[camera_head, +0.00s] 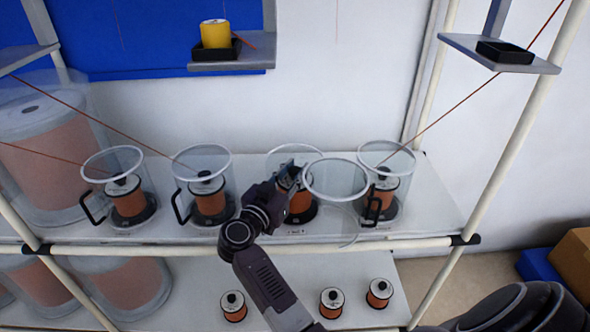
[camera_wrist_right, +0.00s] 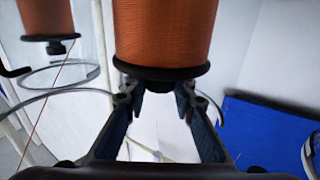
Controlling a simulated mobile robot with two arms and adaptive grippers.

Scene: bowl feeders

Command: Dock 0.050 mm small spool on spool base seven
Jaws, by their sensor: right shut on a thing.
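My right gripper (camera_head: 288,178) reaches in from the front to the third station from the left on the shelf. It is shut on the top of a small copper-coloured spool (camera_head: 299,201), which also shows large in the right wrist view (camera_wrist_right: 165,32). The spool is upright above a black round base (camera_head: 302,215). Whether it touches the base is hard to tell. A clear cover (camera_head: 335,180) stands just to the right and front of this spool. The label below is too small to read. My left gripper is not in view.
Similar spools (camera_head: 127,198), (camera_head: 208,197), (camera_head: 386,190) stand in clear covers on both sides, close to my gripper. Several loose spools (camera_head: 332,300) stand on the lower shelf. A frame rail (camera_head: 380,245) runs along the front. A yellow spool (camera_head: 215,34) sits on a raised bracket.

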